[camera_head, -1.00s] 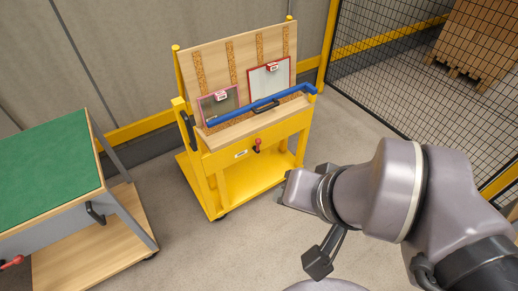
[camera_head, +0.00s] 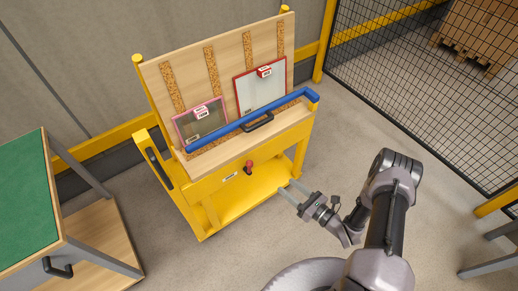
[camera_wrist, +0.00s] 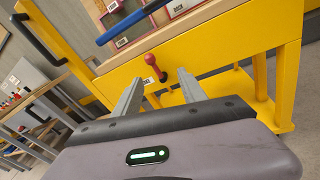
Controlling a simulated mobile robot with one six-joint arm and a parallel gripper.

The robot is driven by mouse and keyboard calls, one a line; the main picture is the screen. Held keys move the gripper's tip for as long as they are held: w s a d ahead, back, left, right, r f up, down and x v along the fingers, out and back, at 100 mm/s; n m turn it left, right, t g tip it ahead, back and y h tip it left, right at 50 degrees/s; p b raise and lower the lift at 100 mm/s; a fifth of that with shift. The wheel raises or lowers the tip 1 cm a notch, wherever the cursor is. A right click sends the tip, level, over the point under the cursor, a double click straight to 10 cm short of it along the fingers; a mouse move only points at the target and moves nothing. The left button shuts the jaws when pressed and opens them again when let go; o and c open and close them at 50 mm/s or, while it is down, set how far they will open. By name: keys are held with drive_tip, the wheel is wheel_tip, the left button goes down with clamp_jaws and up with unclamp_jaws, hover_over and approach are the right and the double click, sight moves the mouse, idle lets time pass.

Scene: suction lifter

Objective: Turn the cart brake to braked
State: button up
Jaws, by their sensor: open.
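The yellow cart (camera_head: 216,192) stands ahead with a sloped wooden back. Its brake lever (camera_head: 248,167) has a red knob and sits on the cart's front panel, right of a small white label (camera_head: 229,177). In the wrist view the lever (camera_wrist: 151,62) has its knob at the top and its lower end just above and between my fingers. My gripper (camera_head: 286,186) is open and empty, right of and below the lever in the head view. In the wrist view my gripper (camera_wrist: 160,76) points toward the front panel. It does not appear to touch the lever.
A blue bar (camera_head: 255,121) crosses the cart's front above the brake. Two framed panes (camera_head: 199,124) (camera_head: 258,91) lean on the back board. A green-topped table (camera_head: 22,205) stands at the left. A mesh fence (camera_head: 420,75) closes the right side. Floor between is clear.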

drive_tip(key=s+a, duration=0.1)
drive_tip(key=s, duration=0.1)
drive_tip(key=n+b, duration=0.1)
drive_tip(key=b, duration=0.4)
approach(252, 166)
drive_tip(key=shift+y, duration=0.4)
drive_tip(key=x, duration=1)
drive_tip(key=shift+w+d+f, duration=0.1)
drive_tip(key=shift+d+f, duration=0.05)
drive_tip(key=shift+f, duration=0.25)
clamp_jaws()
